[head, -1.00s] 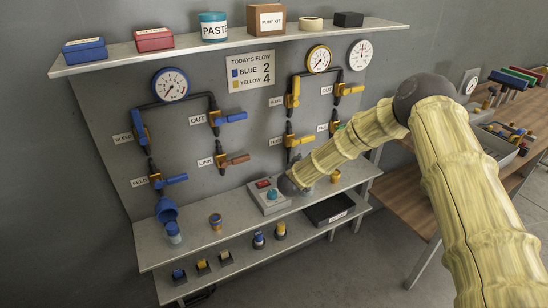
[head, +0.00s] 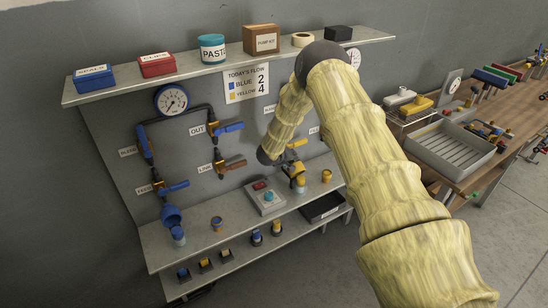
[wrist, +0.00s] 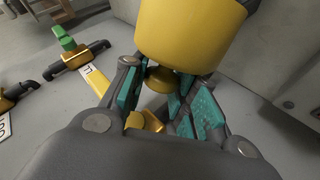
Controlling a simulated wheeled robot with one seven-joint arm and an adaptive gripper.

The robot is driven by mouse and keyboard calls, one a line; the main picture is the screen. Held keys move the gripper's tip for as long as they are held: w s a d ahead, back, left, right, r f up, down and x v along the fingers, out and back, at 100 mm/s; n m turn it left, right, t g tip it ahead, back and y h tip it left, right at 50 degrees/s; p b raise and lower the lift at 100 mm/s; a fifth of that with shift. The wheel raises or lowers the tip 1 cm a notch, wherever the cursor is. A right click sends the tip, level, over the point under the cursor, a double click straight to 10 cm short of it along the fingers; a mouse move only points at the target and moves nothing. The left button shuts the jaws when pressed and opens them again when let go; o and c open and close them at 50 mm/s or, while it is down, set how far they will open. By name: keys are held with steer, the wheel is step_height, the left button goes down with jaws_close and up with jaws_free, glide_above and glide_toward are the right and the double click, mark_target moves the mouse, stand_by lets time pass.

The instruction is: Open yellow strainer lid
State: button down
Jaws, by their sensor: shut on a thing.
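The yellow strainer lid (wrist: 190,30) is a wide, smooth yellow cylinder at the top of the wrist view. A small brass-coloured part (wrist: 162,79) shows just below it. My gripper (wrist: 168,80) has its teal-padded fingers closed in around the yellow piece, shut on it; the exact contact is partly hidden behind the lid. In the head view a yellow body (head: 300,180) shows just right of my dark wrist, at the lower end of the yellow pipework. My arm covers much of that pipework.
A grey box with a teal button (head: 267,197) sits on the bench below. A yellow-handled valve (wrist: 98,78) is left of my gripper in the wrist view. The blue pipe loop (head: 170,130) stands left. A grey tray (head: 450,150) lies on the wooden table at right.

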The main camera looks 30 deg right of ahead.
steer(key=shift+w+f, duration=0.1)
steer(key=shift+w, duration=0.05)
stand_by(0.4)
steer(key=c, duration=1.1)
jaws_free()
steer(key=shift+f, duration=0.1)
steer(key=shift+c, duration=0.2)
steer(key=shift+a, duration=0.1)
steer(key=v, duration=1.1)
steer(key=shift+a+r, duration=0.2)
steer(key=shift+r, duration=0.3)
steer(key=shift+w, duration=0.1)
